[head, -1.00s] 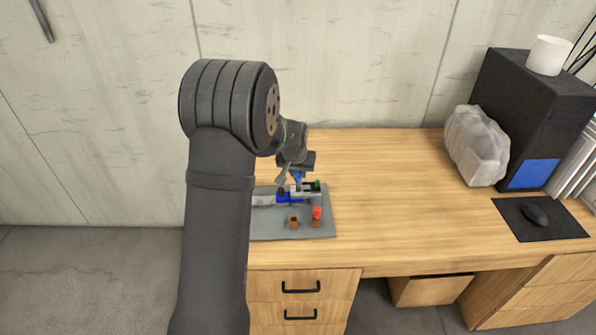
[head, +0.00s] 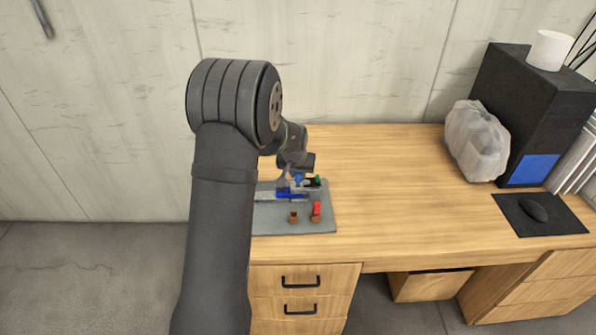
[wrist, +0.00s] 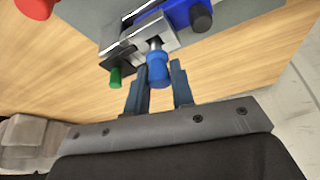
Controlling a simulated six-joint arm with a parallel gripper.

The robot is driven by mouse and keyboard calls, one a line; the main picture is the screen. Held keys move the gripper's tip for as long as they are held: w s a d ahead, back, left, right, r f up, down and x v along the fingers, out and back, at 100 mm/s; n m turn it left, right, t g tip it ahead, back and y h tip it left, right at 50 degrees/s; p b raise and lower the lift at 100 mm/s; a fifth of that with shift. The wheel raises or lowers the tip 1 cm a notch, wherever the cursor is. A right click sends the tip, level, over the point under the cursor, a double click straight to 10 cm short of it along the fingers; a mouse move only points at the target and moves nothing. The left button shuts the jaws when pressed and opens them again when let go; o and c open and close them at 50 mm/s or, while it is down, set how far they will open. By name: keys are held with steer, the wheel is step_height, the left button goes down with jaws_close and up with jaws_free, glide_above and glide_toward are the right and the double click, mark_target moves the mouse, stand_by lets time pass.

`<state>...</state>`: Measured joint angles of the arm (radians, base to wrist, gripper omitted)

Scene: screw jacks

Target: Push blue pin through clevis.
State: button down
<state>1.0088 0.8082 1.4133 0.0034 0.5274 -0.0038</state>
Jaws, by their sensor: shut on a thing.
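The blue pin (wrist: 158,70) is in the wrist view, a blue head with a metal shank pointing at the grey metal clevis (wrist: 140,40). The shank's tip meets the clevis area, but I cannot tell how deep it sits. My gripper (wrist: 160,85) has its two fingers on either side of the blue head and is shut on it. In the head view, my gripper (head: 298,174) is over the fixture, and the arm hides part of it. A blue part with a black knob (wrist: 200,18) lies beside the clevis.
A green-headed pin (wrist: 116,77) is left of the blue pin. A red-topped piece (head: 316,210) and a brown piece (head: 294,217) stand on the grey mat (head: 270,226). The wooden desk (head: 390,200) is clear right of the mat. A plastic bag (head: 477,142) is farther right.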

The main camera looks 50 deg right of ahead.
steer(key=shift+f, duration=0.85)
steer(key=c, duration=1.1)
jaws_free()
steer(key=shift+c, duration=0.2)
steer(key=v, duration=1.7)
steer(key=shift+a+r, duration=0.1)
steer(key=shift+r, duration=0.05)
steer(key=x, duration=1.7)
steer(key=shift+f, duration=0.2)
steer(key=shift+r, duration=0.15)
